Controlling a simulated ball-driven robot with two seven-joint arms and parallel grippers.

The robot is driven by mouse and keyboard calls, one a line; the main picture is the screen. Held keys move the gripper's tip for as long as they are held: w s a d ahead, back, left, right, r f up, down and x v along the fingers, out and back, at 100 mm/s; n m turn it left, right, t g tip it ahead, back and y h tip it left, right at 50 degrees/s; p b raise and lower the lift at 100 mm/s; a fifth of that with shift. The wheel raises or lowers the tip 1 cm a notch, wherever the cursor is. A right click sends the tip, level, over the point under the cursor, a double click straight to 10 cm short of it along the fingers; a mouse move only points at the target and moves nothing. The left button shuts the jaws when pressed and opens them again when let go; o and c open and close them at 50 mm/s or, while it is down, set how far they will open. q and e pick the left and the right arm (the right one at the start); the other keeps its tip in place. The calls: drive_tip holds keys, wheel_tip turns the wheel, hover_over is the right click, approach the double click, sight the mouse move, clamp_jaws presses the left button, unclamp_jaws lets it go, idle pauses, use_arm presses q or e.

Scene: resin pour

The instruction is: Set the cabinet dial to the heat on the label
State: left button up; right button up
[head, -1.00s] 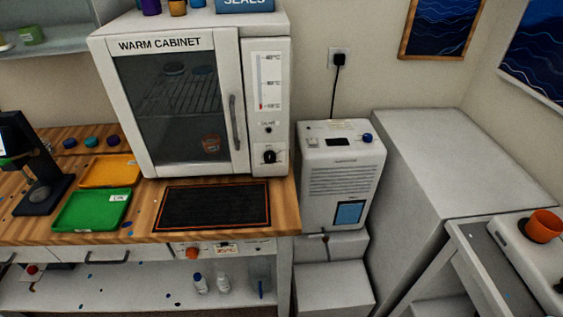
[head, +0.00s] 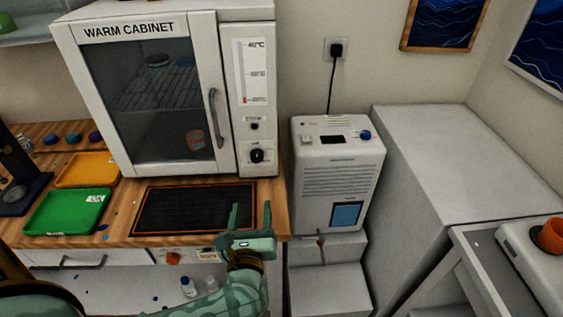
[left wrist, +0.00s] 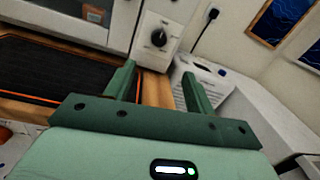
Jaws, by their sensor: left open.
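The white warm cabinet (head: 224,120) stands on the wooden bench with its glass door shut. Its black dial (head: 257,155) sits low on the right-hand panel, below a temperature strip (head: 243,72) with a red mark near the bottom. The dial also shows in the left wrist view (left wrist: 158,38), beyond my fingers; its exact setting is too small to read. My left gripper (head: 246,220) is open and empty, in front of and below the dial, apart from it. An orange-brown jar (head: 196,141) is behind the glass; its label is unreadable. My right gripper is not in view.
A black mat (head: 190,208) lies in front of the cabinet, with green (head: 68,212) and yellow (head: 88,170) trays to its left. A white machine (head: 336,175) stands right of the bench. An orange cup (head: 551,236) is at far right.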

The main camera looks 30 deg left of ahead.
sight(257, 158)
use_arm(q)
drive_tip(key=shift+n, duration=0.3)
drive_tip(key=b+x, duration=0.1)
drive_tip(key=x, duration=1.5)
drive_tip(key=shift+w+a+f, duration=0.1)
drive_tip(key=shift+a+f, duration=0.05)
drive_tip(key=c, duration=1)
